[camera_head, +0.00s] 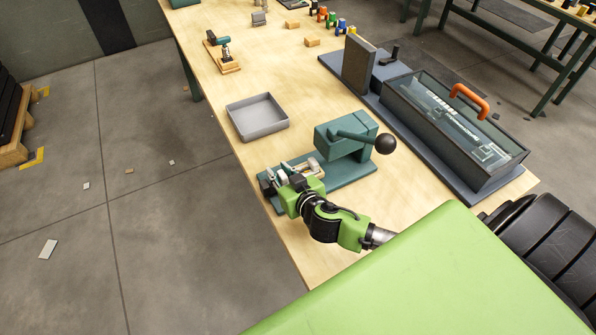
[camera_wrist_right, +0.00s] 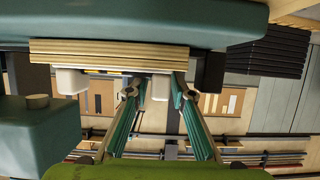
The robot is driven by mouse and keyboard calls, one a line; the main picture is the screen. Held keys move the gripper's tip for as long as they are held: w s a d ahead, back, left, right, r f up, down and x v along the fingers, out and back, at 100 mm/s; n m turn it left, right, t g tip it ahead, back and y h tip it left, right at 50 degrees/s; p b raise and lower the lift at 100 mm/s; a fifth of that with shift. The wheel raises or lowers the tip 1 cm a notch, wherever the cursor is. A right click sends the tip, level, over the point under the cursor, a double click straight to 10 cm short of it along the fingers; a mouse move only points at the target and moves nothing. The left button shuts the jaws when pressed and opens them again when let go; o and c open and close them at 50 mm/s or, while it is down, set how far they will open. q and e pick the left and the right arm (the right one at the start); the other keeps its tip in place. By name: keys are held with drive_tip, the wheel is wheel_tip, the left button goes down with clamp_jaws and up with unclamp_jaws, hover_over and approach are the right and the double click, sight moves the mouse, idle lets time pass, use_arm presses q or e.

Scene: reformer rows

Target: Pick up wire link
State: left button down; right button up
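The green bench press (camera_head: 345,140), with a black ball on its lever, stands on the wooden table. My right gripper (camera_head: 278,176) is low at the left end of the press base. In the right wrist view its two fingers (camera_wrist_right: 155,88) are apart, with nothing clearly between them. A layered gold-coloured bar (camera_wrist_right: 108,52) lies across that view just beyond the fingertips, with pale blocks below it. I cannot make out the wire link for certain; the gripper hides part of the press end. My left gripper is not in view.
A grey empty tray (camera_head: 257,130) stands left of the press. A glass-lidded case (camera_head: 455,125) with an orange handle stands right of it. A small tool on a wooden block (camera_head: 229,67) and several coloured pieces lie farther back. The table between tray and tool is clear.

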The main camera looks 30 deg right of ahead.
clamp_jaws()
drive_tip(key=shift+r, duration=0.1)
